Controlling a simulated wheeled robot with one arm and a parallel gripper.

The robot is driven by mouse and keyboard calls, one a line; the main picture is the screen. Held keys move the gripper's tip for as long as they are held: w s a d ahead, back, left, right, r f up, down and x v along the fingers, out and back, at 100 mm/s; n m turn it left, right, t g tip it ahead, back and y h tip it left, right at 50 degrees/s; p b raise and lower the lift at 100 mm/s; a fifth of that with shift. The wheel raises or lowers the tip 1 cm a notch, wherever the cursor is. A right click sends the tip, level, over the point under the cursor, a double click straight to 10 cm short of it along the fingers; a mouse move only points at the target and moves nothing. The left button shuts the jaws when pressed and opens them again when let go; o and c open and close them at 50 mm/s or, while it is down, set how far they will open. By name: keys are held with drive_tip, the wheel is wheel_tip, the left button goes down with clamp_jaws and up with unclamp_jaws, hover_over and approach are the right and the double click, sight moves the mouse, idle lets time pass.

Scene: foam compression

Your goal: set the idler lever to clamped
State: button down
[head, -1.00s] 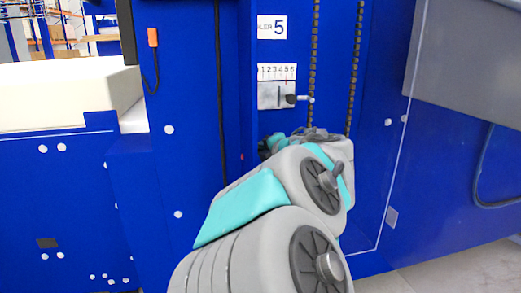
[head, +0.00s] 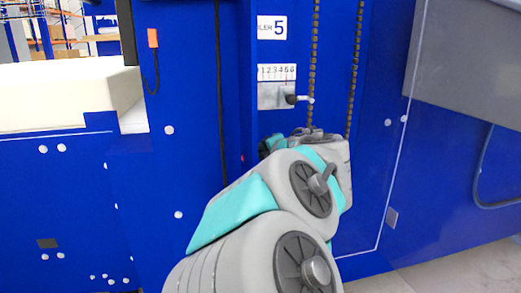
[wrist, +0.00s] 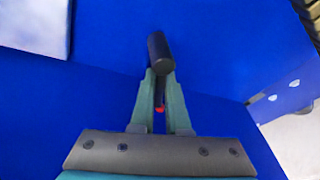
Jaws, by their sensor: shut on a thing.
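In the wrist view the two teal fingers of my gripper (wrist: 160,82) are closed in around a dark lever, taken to be the idler lever (wrist: 160,52). Its black cylindrical knob stands out just beyond the fingertips, and its thin shaft runs between the fingers. A small red spot shows between the fingers, below the knob. In the head view my own arm hides the lever and most of my gripper, so the lever's setting cannot be read.
A blue panel surrounds the lever. Above my arm are a numbered scale (head: 277,72), a metal plate (head: 272,97) with a small dark-and-silver pin (head: 300,99), and a sign (head: 272,28) ending in 5. Chains (head: 313,70) run vertically right of the scale. A white foam block (head: 70,90) lies left.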

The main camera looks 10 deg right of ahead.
drive_tip(key=n+h, duration=0.1)
drive_tip(key=f+n, duration=0.1)
drive_tip(key=n, duration=0.1)
drive_tip(key=shift+d+h+p, duration=0.3)
drive_tip(key=shift+h+p, duration=0.1)
drive_tip(key=c, duration=0.9)
unclamp_jaws()
drive_tip(key=shift+r, duration=0.1)
